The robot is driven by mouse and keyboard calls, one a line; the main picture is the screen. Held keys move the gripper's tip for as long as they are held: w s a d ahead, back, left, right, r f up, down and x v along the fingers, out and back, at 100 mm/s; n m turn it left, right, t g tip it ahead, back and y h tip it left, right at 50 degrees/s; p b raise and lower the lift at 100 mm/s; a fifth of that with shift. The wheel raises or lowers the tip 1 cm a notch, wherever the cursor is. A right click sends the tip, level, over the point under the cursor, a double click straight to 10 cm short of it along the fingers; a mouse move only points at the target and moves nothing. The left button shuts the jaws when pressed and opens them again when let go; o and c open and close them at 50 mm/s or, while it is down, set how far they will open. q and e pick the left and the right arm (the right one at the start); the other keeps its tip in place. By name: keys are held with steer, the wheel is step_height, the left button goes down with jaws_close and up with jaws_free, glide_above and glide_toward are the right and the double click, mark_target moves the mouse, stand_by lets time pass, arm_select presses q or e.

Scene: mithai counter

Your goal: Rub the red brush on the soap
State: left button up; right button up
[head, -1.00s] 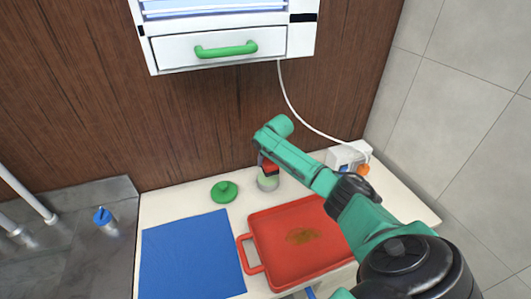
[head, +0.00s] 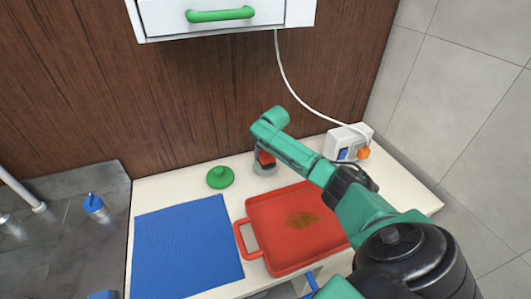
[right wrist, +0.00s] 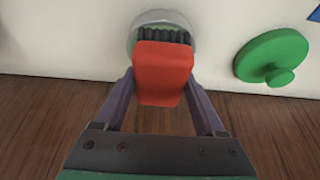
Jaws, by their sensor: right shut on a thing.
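My right gripper (head: 262,151) is shut on the red brush (right wrist: 165,72), one finger on each side of the block in the right wrist view. The brush's dark bristles point into a round grey dish (right wrist: 158,17). This dish (head: 264,170) stands on the counter near the back wall. The bristles look to be inside or just at its rim; whether they touch the soap I cannot tell. The brush (head: 266,157) is partly hidden by my arm in the head view. My left gripper is not in view.
A green knobbed lid (head: 220,178) lies left of the dish. A red tray (head: 260,212) with a brown stain and a blue mat (head: 185,245) lie in front. A white box (head: 343,140) with a cord stands right. A drawer unit (head: 165,20) hangs above.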

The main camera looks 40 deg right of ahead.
mark_target(266, 151)
steer(key=shift+d+f, duration=0.1)
steer(key=shift+f, duration=0.1)
steer(key=shift+f, duration=0.35)
steer(key=shift+s, duration=0.1)
stand_by(1.6)
step_height(266, 151, up, 7)
steer(key=p, duration=0.7)
steer(key=shift+r+p, duration=0.1)
steer(key=shift+p, duration=0.2)
stand_by(0.3)
